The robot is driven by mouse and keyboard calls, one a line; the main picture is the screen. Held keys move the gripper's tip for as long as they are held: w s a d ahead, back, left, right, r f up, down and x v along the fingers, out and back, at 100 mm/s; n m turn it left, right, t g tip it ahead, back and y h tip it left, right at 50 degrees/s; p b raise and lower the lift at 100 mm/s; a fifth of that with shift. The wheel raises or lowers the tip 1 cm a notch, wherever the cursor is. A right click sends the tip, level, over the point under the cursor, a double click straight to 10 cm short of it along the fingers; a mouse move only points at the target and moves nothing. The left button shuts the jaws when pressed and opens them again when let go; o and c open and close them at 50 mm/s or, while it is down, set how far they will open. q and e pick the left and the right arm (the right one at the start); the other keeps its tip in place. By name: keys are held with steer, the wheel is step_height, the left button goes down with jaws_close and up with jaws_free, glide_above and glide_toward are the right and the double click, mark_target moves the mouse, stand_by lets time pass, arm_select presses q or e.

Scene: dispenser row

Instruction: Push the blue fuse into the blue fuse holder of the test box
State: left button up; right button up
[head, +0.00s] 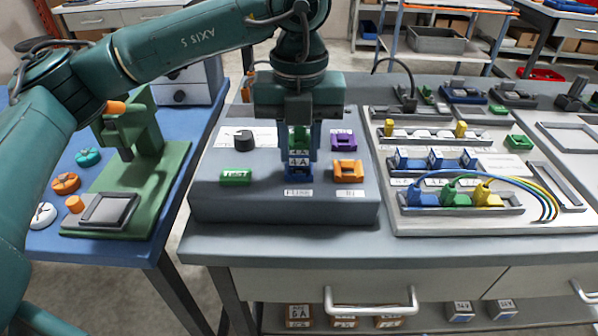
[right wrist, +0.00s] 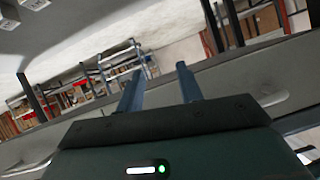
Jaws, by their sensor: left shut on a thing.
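The test box (head: 230,200) is a grey box on the bench, with a TEST button, a dark knob, and purple and orange sockets on top. My left gripper (head: 300,160) points straight down over the box. It is shut on the blue fuse (head: 299,161), which bears a white 4 A label. The blue fuse holder (head: 299,176) is directly below the fuse, behind the FUSE label, and mostly hidden. I cannot tell how deep the fuse sits in it. My right gripper (right wrist: 158,82) shows only in the right wrist view, open and empty, away from the box.
Right of the box, a pale board (head: 400,215) carries racks of blue fuses (head: 437,158) and coloured plugs with wires. At left, a green press (head: 140,170) stands on a blue table. Drawers with handles front the bench.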

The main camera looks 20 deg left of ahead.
arm_select(q)
steer(key=shift+f, duration=0.1)
stand_by(0.3)
steer(key=o, duration=1.1)
steer(key=shift+o, duration=0.6)
steer(key=shift+o, duration=0.5)
steer(key=shift+r+p, duration=2.15)
steer(key=shift+r, duration=1.4)
